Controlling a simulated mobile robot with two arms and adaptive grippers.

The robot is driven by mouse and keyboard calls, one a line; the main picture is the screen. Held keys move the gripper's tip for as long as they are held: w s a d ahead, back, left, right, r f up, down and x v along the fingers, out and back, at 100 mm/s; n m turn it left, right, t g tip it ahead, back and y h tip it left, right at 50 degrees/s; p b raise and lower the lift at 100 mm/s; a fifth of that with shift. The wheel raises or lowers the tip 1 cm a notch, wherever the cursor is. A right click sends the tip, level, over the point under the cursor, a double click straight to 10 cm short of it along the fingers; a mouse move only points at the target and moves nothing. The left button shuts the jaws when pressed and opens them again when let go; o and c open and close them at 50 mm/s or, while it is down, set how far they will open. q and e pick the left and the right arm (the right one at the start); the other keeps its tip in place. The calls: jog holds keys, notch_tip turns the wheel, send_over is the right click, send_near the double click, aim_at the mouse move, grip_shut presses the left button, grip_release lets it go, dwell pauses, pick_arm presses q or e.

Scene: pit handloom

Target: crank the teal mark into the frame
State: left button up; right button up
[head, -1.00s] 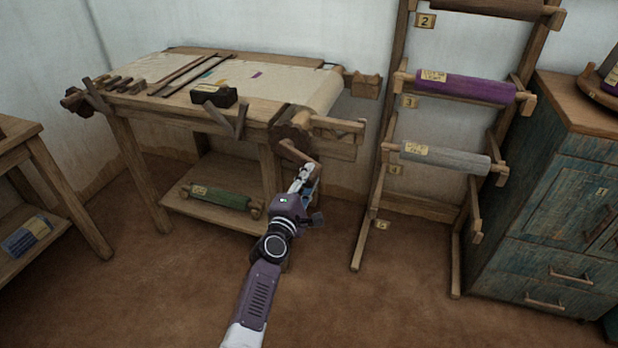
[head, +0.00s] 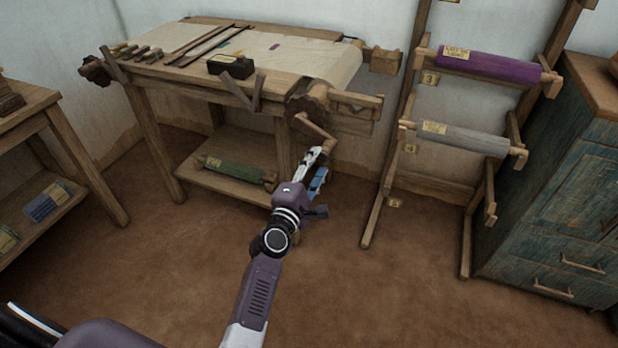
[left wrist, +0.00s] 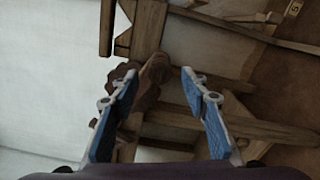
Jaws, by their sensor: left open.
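The loom table (head: 190,75) stands at centre left with pale cloth (head: 310,58) on top. A small teal-green mark (head: 223,44) lies on the cloth beside the dark slanting bars (head: 205,42); a purple mark (head: 274,46) is to its right. A wooden crank (head: 316,129) hangs from the toothed wheel (head: 304,107) at the table's right front corner. My left gripper (head: 317,168) is open just below the crank's end. In the left wrist view the crank (left wrist: 155,70) shows between and beyond the open fingers (left wrist: 158,90); I cannot tell whether they touch. My right gripper is not in view.
A black-topped block (head: 231,66) sits on the loom's front edge. A green roll (head: 228,168) lies on the lower shelf. A rack with purple (head: 490,67) and grey (head: 462,138) rolls and a teal cabinet (head: 560,200) stand right. The floor in front is clear.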

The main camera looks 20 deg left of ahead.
pick_arm(q)
jog(key=s, duration=0.6)
jog(key=shift+s, duration=0.2)
